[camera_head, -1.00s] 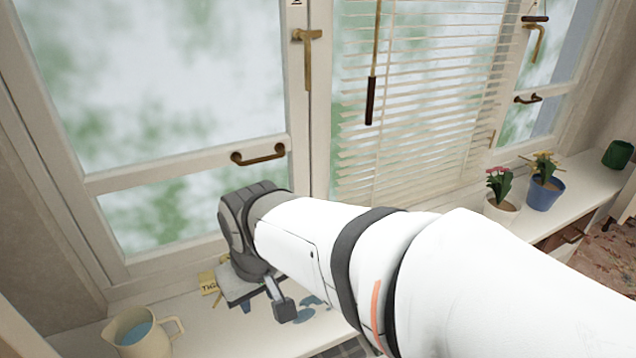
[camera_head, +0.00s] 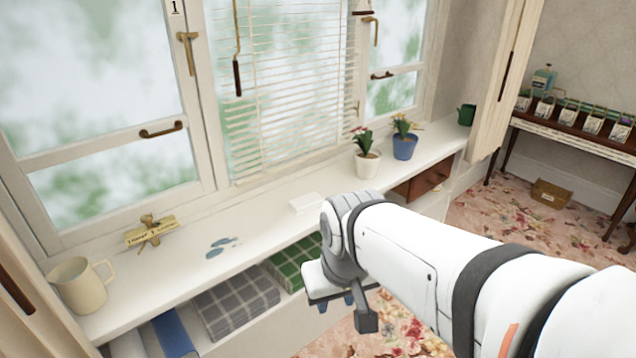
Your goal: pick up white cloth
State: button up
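A small flat white thing (camera_head: 305,203), which looks like a folded white cloth, lies on the white window sill, just left of my arm's wrist. My gripper (camera_head: 336,302) points down in front of the sill's front edge, to the right of and nearer than the white thing. Its dark and white body hides part of the shelf behind it. Small bluish finger parts show below it, but their gap is not clear. I see nothing plainly held.
On the sill (camera_head: 190,290) are a cream jug (camera_head: 82,288), a small sign with a figure (camera_head: 150,232), blue patches (camera_head: 222,246) and two flower pots (camera_head: 367,163). Folded grey (camera_head: 235,302) and green (camera_head: 292,262) checked cloths lie on the shelf below.

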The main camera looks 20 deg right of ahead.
aim_at(303, 204)
jog(key=z, duration=0.2)
jog(key=i, duration=1.1)
jog(key=z, duration=0.05)
